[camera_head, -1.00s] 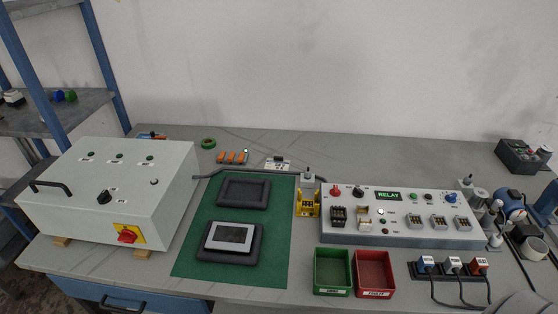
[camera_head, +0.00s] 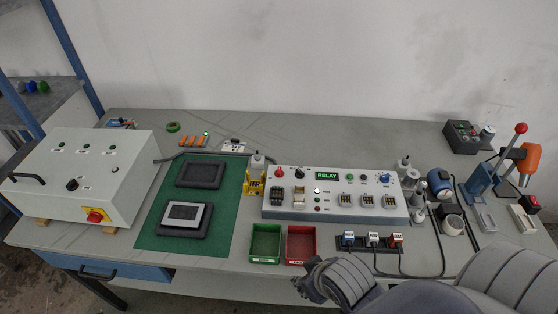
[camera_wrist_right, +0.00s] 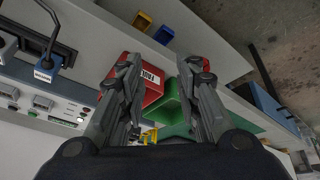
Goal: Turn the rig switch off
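The relay rig (camera_head: 338,207) is a pale sloped panel labelled RELAY at the middle right of the bench. Along its top edge are a red knob (camera_head: 280,173), a dark switch (camera_head: 299,174) and a blue knob (camera_head: 384,178); I cannot tell which is the rig switch. A white lamp (camera_head: 317,190) on the panel looks lit. My right gripper (camera_head: 314,276) is in front of the rig, near the bench's front edge, apart from it. In the right wrist view the gripper (camera_wrist_right: 160,72) is open and empty, with the rig (camera_wrist_right: 42,103) at left. My left gripper is out of view.
A green bin (camera_head: 265,258) and a red bin (camera_head: 301,259) stand before the rig, near my right gripper. Cabled plugs (camera_head: 373,239) lie right of them. A control box (camera_head: 82,174) stands at left, beside a green mat (camera_head: 147,238).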

